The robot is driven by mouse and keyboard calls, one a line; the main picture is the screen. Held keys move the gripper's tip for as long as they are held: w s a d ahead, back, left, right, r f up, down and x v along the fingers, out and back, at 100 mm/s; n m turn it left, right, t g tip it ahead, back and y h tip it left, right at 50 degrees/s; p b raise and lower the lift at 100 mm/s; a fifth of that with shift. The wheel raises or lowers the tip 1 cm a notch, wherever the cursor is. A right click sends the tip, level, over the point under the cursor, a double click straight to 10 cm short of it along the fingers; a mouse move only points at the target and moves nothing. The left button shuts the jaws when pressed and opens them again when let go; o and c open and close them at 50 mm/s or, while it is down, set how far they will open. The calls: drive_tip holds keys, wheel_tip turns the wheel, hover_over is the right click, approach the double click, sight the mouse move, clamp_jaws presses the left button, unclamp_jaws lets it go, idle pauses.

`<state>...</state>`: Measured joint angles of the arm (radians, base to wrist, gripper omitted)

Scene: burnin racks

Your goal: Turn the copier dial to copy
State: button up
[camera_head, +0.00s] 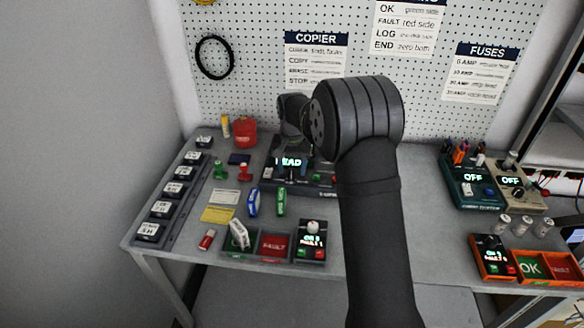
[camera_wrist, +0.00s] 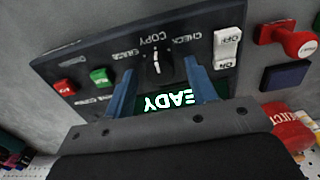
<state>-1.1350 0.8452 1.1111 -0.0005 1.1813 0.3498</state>
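The copier (camera_head: 318,185) stands at the back of the table, partly hidden behind my arm in the head view. In the wrist view its dark panel (camera_wrist: 95,62) fills the middle. The black dial (camera_wrist: 157,68) has a white pointer mark directed roughly at the COPY label, between ERASE and CHECK. The display (camera_wrist: 170,101) is lit and seems to read READY, upside down in this view. My gripper (camera_wrist: 158,72) is open, its two blue fingers apart on either side of the dial. Gaps show between the fingers and dial; contact by the tips cannot be told.
The panel has a green button (camera_wrist: 101,76), a red button (camera_wrist: 66,87) and a white switch (camera_wrist: 227,47). A red stamp (camera_wrist: 290,38) stands beside it. Trays, blocks and a red can (camera_head: 245,132) are nearby. The pegboard (camera_head: 270,60) rises behind the table.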

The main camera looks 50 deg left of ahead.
sight(292, 171)
wheel_tip(292, 171, up, 17)
drive_tip(key=shift+r, duration=0.2)
idle(0.5)
idle(0.5)
wheel_tip(292, 171, down, 18)
drive_tip(key=shift+r, duration=0.2)
idle(0.3)
